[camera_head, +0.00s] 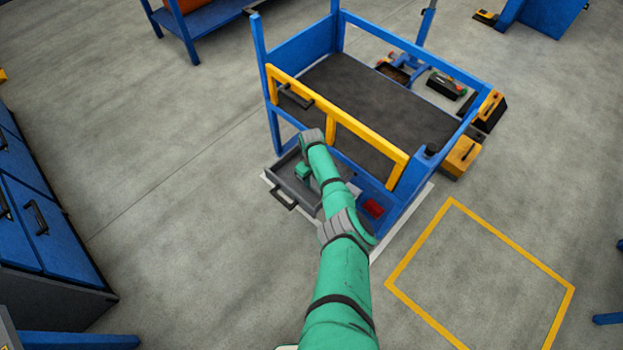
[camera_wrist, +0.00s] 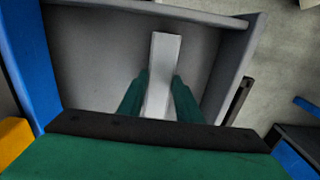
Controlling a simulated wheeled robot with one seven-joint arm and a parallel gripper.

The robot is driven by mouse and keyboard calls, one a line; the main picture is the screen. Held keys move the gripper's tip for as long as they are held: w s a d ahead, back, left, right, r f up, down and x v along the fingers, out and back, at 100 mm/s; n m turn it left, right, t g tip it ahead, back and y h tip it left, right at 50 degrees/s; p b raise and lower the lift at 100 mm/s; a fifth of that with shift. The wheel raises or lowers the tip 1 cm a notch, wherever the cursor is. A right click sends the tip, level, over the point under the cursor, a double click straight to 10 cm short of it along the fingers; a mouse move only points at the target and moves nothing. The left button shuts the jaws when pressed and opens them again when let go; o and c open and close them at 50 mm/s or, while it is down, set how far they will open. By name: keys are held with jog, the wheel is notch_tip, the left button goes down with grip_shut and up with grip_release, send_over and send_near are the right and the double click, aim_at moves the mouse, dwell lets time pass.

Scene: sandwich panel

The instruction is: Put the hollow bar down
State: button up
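The hollow bar (camera_wrist: 162,65) is a pale, straight bar in the wrist view. It lies between the two green fingers of my gripper (camera_wrist: 160,88), which appear to touch it on both sides. The bar's far end sticks out beyond the fingertips, and its near end is hidden by the gripper body. Behind the bar is the inside of a grey drawer (camera_wrist: 90,60). I cannot tell whether the bar touches the drawer floor. In the head view, my gripper (camera_head: 303,172) is over the pulled-out grey drawer (camera_head: 275,180), and the bar cannot be made out.
The drawer belongs to a blue frame cart (camera_head: 300,45) with a dark top (camera_head: 375,100) and a yellow rail (camera_head: 335,118) close to my arm. A red block (camera_head: 373,208) lies low beside my arm. A blue cabinet (camera_head: 40,220) stands left, with clear floor between.

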jog(key=o, duration=0.4)
jog(key=shift+c, duration=0.2)
jog(key=shift+r, duration=0.1)
